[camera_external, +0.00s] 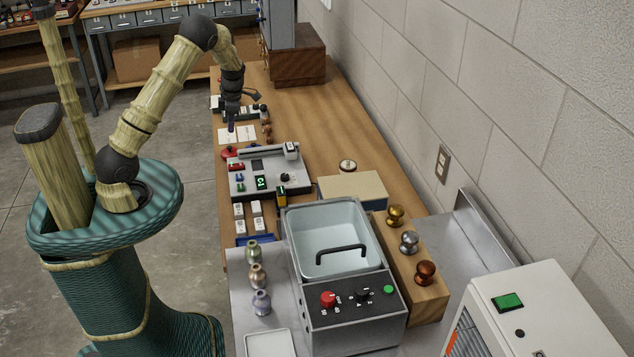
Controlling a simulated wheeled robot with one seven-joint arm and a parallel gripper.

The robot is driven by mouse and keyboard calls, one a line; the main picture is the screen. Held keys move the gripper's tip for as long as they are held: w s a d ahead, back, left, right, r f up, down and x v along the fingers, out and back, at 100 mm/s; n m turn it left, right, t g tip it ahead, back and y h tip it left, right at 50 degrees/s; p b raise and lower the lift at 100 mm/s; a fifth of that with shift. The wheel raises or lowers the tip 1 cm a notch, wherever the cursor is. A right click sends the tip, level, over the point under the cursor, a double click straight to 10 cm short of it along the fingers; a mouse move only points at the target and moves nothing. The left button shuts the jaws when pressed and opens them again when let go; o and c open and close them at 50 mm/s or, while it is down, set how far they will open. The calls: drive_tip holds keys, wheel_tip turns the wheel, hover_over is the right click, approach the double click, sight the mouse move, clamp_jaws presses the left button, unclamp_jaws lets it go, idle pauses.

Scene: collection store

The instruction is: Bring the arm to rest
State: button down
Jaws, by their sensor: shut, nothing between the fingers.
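My arm reaches from my base at the left up and over the far part of the wooden bench (330,120). My gripper (232,126) points down over the bench's left side, close to some white cards (246,133). It looks small and dark at this distance. It is shut and holds nothing. I cannot tell whether its tips touch the cards or hover above them.
A grey device (270,185) with buttons and a display stands nearer on the bench. A metal basin (330,235) with a control panel, several small vases (258,275) and a wooden block with knobs (425,300) are in front. A block wall bounds the right.

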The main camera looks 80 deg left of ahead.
drive_tip(key=w+d+r+m+t, duration=0.1)
drive_tip(key=w+d+r+m, duration=0.15)
drive_tip(key=d+m, duration=0.65)
drive_tip(key=w+d+r+m+t, duration=0.1)
drive_tip(key=w+d+r+m, duration=0.15)
drive_tip(key=d+m, duration=0.7)
drive_tip(key=s+d+r+m+t, duration=0.1)
drive_tip(key=s+d+r+m, duration=0.1)
drive_tip(key=d+m, duration=0.6)
drive_tip(key=s+d+r+m+t, duration=0.1)
drive_tip(key=s+d+m, duration=0.3)
drive_tip(key=d+m, duration=0.5)
drive_tip(key=shift+s+d+r, duration=0.3)
drive_tip(key=shift+d+r, duration=0.5)
drive_tip(key=shift+d, duration=0.4)
